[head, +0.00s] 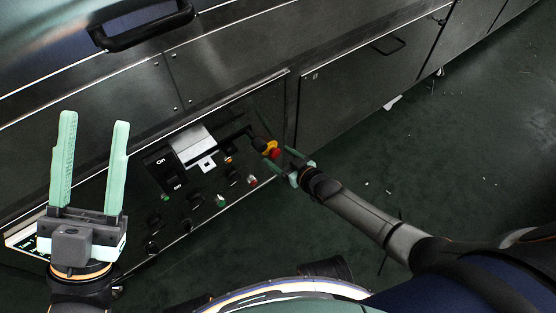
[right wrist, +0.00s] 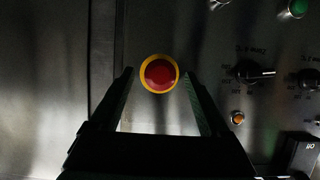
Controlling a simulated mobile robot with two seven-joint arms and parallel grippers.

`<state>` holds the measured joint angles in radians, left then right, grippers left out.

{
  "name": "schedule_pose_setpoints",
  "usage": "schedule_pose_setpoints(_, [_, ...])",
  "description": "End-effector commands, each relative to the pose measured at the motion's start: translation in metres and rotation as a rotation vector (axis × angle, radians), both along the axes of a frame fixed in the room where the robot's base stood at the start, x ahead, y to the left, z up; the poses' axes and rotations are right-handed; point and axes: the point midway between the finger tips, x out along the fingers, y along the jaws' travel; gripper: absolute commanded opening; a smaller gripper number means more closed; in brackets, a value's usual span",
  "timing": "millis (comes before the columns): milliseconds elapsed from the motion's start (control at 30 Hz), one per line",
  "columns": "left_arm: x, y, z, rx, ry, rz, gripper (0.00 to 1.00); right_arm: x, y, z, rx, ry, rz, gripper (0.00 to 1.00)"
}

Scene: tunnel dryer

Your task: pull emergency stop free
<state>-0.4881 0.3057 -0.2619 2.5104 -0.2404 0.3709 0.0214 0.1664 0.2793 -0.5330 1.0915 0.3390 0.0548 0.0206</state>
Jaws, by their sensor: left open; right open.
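The emergency stop is a red mushroom button (head: 275,153) on a yellow collar, at the right end of the control panel in the head view. In the right wrist view the red button (right wrist: 159,74) sits centred just beyond the fingertips. My right gripper (head: 286,160) is open in front of the button; in the right wrist view its two fingers (right wrist: 158,78) stand left and right of the button, apart from it. My left gripper (head: 95,120) is open and empty, raised at the left of the head view, away from the button.
The dark control panel (head: 190,215) carries several knobs and lamps, a green button (head: 221,201) and an On/Off switch (head: 166,172). A black handle (head: 140,28) sticks out above. Metal doors (head: 350,90) run to the right. The dark green floor at right is mostly clear.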

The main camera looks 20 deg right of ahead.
Motion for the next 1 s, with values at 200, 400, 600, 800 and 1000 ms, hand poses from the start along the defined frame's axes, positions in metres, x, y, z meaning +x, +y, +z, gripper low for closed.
schedule_pose_setpoints(200, [0.0002,-0.0011,-0.0082,0.008,0.001,0.003,0.50,0.0098,0.0041,-0.0040,0.001,-0.001,0.000,0.80])
schedule_pose_setpoints(400, [0.0002,-0.0012,-0.0077,0.007,0.002,0.002,0.50,0.0098,0.0041,-0.0034,0.001,0.000,0.001,0.80])
schedule_pose_setpoints(600, [0.0002,-0.0013,-0.0077,0.006,0.003,0.002,0.50,0.0096,0.0039,-0.0034,0.001,0.000,0.000,0.62])
schedule_pose_setpoints(800, [0.0003,-0.0013,-0.0078,0.005,0.003,0.002,0.50,0.0095,0.0039,-0.0036,0.001,0.000,0.000,0.40])
schedule_pose_setpoints(1000, [0.0002,-0.0012,-0.0078,0.005,0.003,0.002,0.50,0.0095,0.0039,-0.0036,0.001,0.000,0.000,0.17])
